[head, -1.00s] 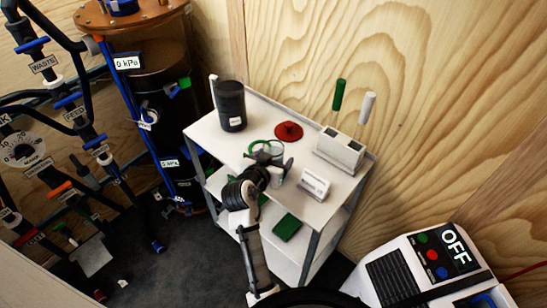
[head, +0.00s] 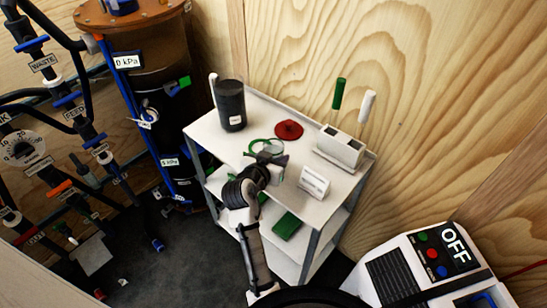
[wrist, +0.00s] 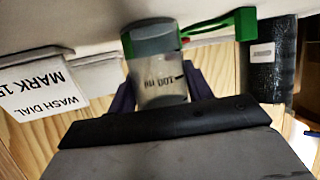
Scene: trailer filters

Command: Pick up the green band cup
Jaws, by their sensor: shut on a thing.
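The cup (wrist: 158,75) shows large in the wrist view, which is upside down. It has a clear body with dark lettering and a grey-green band toward the top of the picture. My gripper (wrist: 160,92) is shut on it, with a dark purple finger on each side of the body. In the head view my gripper (head: 268,157) is over the near part of the white cart top, and hides most of the cup. I cannot tell whether the cup's base touches the cart.
Wooden walls stand behind; pipes are at left.

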